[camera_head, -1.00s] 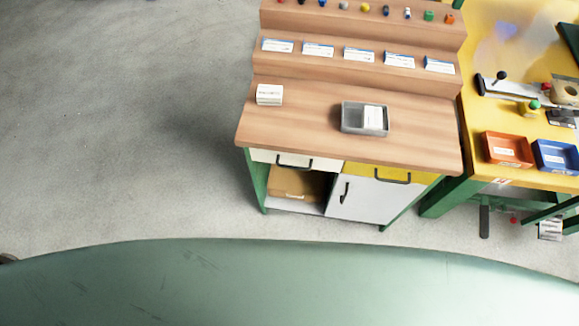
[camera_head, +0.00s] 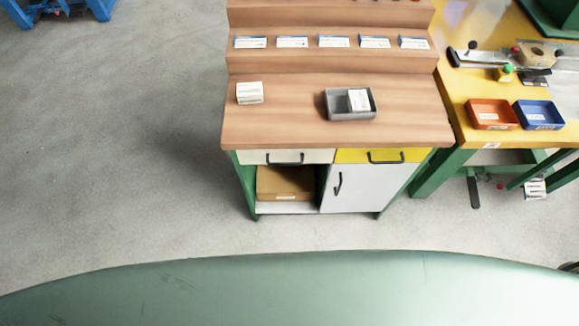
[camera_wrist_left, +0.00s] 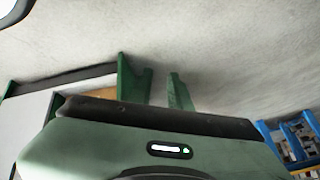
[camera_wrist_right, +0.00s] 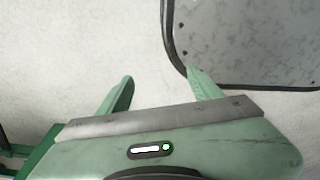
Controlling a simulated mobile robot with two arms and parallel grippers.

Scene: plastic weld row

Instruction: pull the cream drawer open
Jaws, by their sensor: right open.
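The cream drawer (camera_head: 318,156) is at the upper left of the workbench's front in the head view, below the wooden top. It looks shut, flush with the yellow drawer (camera_head: 344,156) beside it. Its dark bar handle (camera_head: 286,161) is in plain view. Neither gripper shows in the head view. In the left wrist view my left gripper (camera_wrist_left: 163,72) has its fingers a little apart with nothing seen between them. In the right wrist view my right gripper (camera_wrist_right: 160,74) is open and empty over pale floor. Neither gripper touches the drawer handle.
Below the drawer, an open shelf holds a cardboard box (camera_head: 285,182), next to a white door (camera_head: 365,188). A small white box (camera_head: 249,93) and a grey tray (camera_head: 335,115) are on the top. A yellow table (camera_head: 450,105) adjoins at right. The floor (camera_head: 120,150) at left is clear.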

